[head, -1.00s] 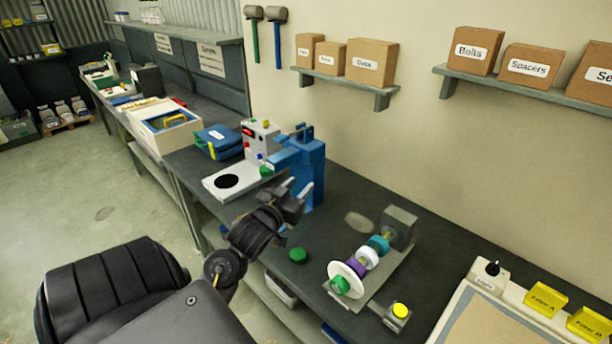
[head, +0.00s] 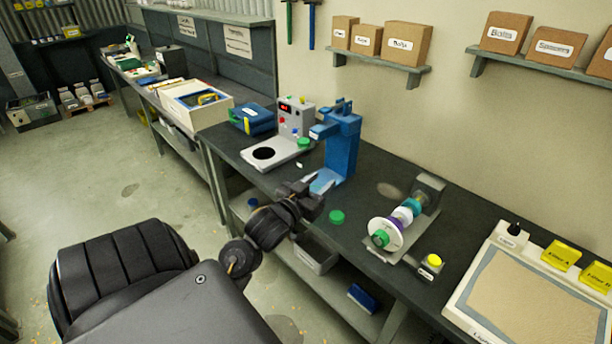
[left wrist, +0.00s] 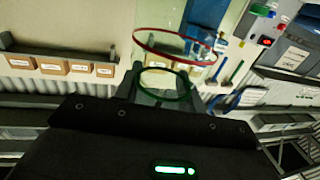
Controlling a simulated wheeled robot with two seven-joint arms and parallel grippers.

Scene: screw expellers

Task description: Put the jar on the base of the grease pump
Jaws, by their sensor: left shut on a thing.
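My left gripper (head: 312,200) is shut on a clear jar (left wrist: 172,65) with a red ring and a green ring, seen in the left wrist view between the fingers. The jar is hard to make out in the head view. The gripper is at the bench's front edge, in front of the blue stand (head: 343,145) with an overhanging head and light-blue foot. Left of it stands a grey machine (head: 296,118) with a red display and a white plate (head: 280,158) bearing a black disc. No label shows which is the grease pump. My right gripper is not in view.
A green cap (head: 337,216) lies on the dark bench right of the gripper. Further right are a spindle with coloured rings (head: 402,222), a yellow button box (head: 432,262) and a tan-topped tray (head: 535,290). A blue case (head: 251,118) sits further back.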

